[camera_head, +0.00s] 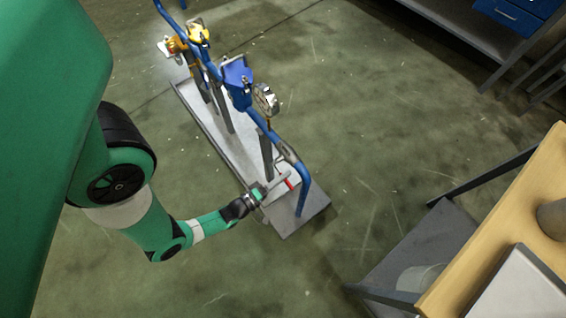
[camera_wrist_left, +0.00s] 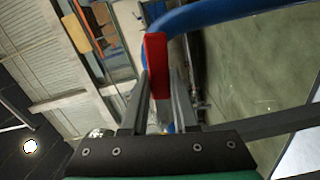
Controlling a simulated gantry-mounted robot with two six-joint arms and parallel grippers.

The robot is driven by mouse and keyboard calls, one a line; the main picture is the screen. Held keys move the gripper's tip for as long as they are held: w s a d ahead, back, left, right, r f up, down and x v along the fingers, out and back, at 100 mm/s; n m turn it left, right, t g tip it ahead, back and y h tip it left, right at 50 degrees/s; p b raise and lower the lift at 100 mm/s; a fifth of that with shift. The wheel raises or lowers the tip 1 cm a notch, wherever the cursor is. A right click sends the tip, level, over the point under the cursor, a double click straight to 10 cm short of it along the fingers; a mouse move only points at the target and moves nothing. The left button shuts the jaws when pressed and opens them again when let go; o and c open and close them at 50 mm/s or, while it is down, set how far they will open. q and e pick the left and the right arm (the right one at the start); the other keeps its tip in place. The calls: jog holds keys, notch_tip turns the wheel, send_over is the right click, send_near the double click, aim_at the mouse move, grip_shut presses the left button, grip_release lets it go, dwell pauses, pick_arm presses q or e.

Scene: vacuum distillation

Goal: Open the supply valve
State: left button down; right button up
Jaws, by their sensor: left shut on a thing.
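The valve body is mostly hidden. My right gripper is not in view.
A wood-topped table (camera_head: 493,222) is at the right. The floor between is clear.

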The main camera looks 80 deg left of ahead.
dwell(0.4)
pick_arm(q)
jog(key=c, duration=0.7)
grip_release()
